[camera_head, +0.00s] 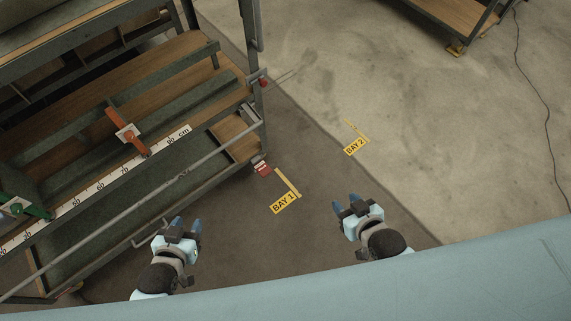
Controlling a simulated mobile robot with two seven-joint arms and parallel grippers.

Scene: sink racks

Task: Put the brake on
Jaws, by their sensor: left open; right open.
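A wheeled metal rack (224,151) with wooden and dark green shelves fills the left of the head view. A small red part (262,168), perhaps a caster brake pedal, sits low at its near right corner, close to the floor. Its exact setting is too small to tell. My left gripper (187,224) is open and empty, in front of the rack and below left of the red part. My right gripper (346,204) is open and empty over the floor, right of the red part. Neither gripper appears to touch the rack.
An orange lever (128,132) and a green lever (27,207) are on the rack beside a white ruler strip (100,187). Yellow floor labels BAY 1 (283,203) and BAY 2 (355,147) lie right of it. Another cart (455,18) and a cable (533,85) are farther right.

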